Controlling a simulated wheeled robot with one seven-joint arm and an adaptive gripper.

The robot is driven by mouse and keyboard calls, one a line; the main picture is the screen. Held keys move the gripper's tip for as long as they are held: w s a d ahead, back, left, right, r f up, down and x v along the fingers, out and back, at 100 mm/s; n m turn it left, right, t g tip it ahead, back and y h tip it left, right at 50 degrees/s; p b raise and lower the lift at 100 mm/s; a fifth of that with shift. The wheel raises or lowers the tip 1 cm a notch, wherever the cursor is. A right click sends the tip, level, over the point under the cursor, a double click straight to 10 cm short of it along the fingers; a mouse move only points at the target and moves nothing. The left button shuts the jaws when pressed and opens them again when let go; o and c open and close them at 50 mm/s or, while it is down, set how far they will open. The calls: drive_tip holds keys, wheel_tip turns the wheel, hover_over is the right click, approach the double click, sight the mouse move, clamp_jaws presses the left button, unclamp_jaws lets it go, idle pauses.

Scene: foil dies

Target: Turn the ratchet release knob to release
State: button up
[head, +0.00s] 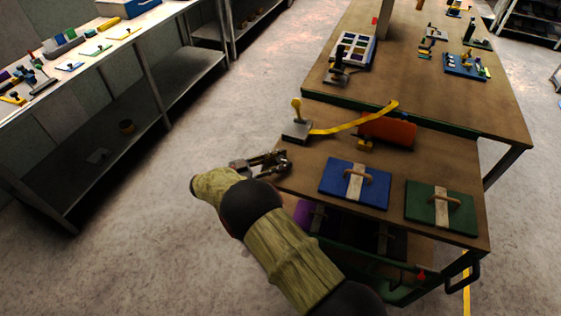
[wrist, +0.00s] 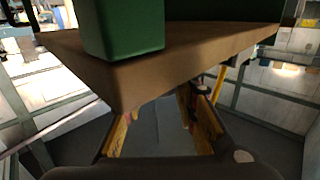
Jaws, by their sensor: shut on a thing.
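A grey ratchet block (head: 297,131) with an upright yellow ball knob (head: 297,103) stands at the back left of the wooden cart top (head: 310,175). A yellow strap (head: 350,123) runs from it to the right. My gripper (head: 286,160) is at the cart's left edge, nearer than the knob and apart from it in the head view. In the wrist view my gripper's two fingers (wrist: 160,125) point toward the underside and corner of a wooden board (wrist: 130,82), with a gap showing between them. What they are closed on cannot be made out.
A blue die (head: 340,182) and a green die (head: 430,204) with handles lie at the front. A green block (wrist: 125,30) fills the upper wrist view. Clear floor (head: 215,130) lies to the left.

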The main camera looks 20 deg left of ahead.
drive_tip(key=shift+r, duration=0.1)
idle(0.3)
drive_tip(key=o, duration=1.1)
drive_tip(key=shift+c, duration=0.2)
drive_tip(key=shift+o, duration=0.4)
drive_tip(key=v, duration=1.2)
drive_tip(key=shift+w, duration=0.1)
